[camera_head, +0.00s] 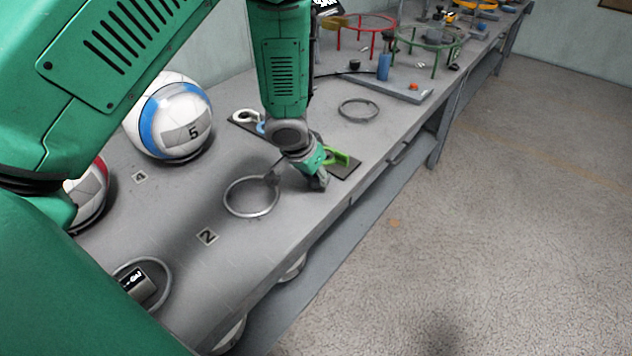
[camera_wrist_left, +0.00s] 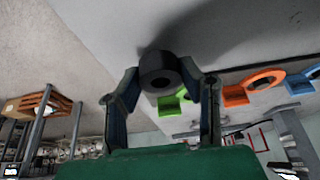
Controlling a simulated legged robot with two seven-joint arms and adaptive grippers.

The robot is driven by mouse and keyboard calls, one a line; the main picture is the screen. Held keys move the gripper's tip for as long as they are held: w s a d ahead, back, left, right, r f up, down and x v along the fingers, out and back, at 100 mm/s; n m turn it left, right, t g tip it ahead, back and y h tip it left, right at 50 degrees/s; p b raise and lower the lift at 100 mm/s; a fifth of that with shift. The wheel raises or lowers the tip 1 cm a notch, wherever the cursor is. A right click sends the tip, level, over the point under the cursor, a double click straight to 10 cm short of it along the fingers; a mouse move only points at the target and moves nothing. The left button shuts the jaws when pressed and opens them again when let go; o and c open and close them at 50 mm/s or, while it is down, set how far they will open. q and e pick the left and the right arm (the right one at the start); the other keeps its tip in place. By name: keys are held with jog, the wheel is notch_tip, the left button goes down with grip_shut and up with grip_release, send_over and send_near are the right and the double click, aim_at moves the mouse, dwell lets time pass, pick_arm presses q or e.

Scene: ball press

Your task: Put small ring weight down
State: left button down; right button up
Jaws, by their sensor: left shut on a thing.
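My left gripper (camera_head: 298,172) is low over the grey table near its front edge, fingers pointing down. A green holder (camera_head: 342,157) on a dark base plate is just right of the gripper. The wrist view shows the green (camera_wrist_left: 172,103), orange (camera_wrist_left: 234,96) and blue (camera_wrist_left: 300,82) holders in a row. My right gripper is out of view.
A metal ring (camera_head: 230,210) lies left of my gripper, beside the number 2 plate (camera_head: 207,236). A ball marked 5 (camera_head: 178,108) stands behind. Another metal ring (camera_head: 343,113) lies farther along. Bare table surrounds plate 2.

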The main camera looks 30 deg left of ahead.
pick_arm(q)
jog(key=shift+a+f, duration=0.25)
jog(key=shift+f, duration=0.85)
jog(key=shift+r, duration=0.1)
jog(key=shift+d, duration=0.15)
jog(key=c, duration=1.1)
grip_release()
jog(key=shift+d, duration=0.15)
